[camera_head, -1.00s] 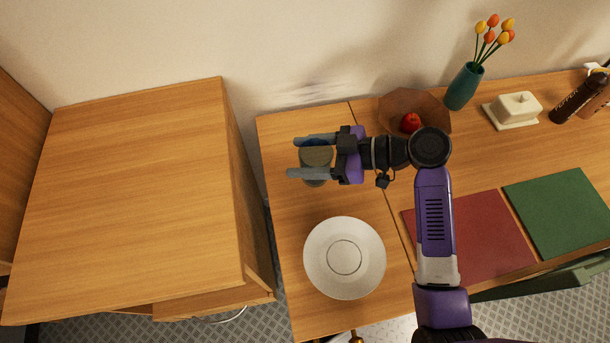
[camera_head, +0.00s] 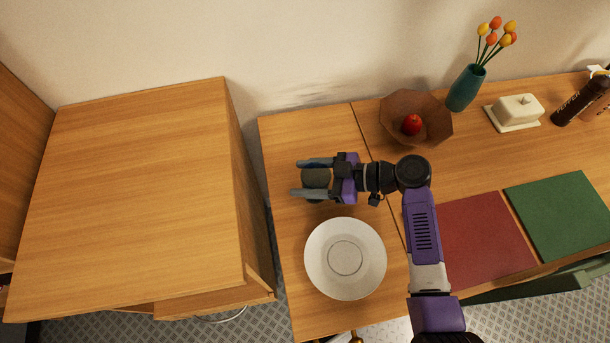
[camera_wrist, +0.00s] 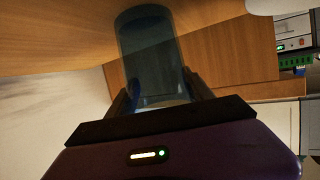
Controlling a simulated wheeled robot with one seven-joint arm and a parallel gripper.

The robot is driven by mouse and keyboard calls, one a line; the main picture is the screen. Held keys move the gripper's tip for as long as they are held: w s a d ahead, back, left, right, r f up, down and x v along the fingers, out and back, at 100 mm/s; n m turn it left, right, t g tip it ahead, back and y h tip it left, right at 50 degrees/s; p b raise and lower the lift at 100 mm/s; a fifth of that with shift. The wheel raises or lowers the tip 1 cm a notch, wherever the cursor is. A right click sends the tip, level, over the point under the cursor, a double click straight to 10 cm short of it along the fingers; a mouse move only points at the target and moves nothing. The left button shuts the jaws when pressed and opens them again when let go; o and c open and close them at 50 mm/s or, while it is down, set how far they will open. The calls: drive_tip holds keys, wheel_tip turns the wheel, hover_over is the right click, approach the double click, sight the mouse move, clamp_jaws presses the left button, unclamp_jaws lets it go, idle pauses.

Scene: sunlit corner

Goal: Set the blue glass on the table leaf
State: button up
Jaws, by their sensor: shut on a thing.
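The blue glass (camera_head: 316,179) is between the fingers of my gripper (camera_head: 298,178), over the left part of the table, the table leaf (camera_head: 283,140). In the wrist view the glass (camera_wrist: 150,50) is a see-through blue-grey cylinder, with a finger on each side of it. My gripper is shut on the glass. The fingers partly cover it in the head view. I cannot tell whether its base touches the leaf.
A white plate (camera_head: 345,286) lies on the leaf just in front of the glass. A brown bowl (camera_head: 436,124) with a red apple (camera_head: 411,125) stands to the right beyond the seam. A teal vase (camera_head: 465,88) is behind. The leaf's back left is clear.

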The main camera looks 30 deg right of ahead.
drive_tip(key=shift+f, duration=0.2)
drive_tip(key=o, duration=1.6)
drive_tip(key=shift+r, duration=0.1)
drive_tip(key=shift+r, duration=0.15)
drive_tip(key=b+v, duration=0.2)
drive_tip(key=v, duration=1)
drive_tip(key=shift+s, duration=0.1)
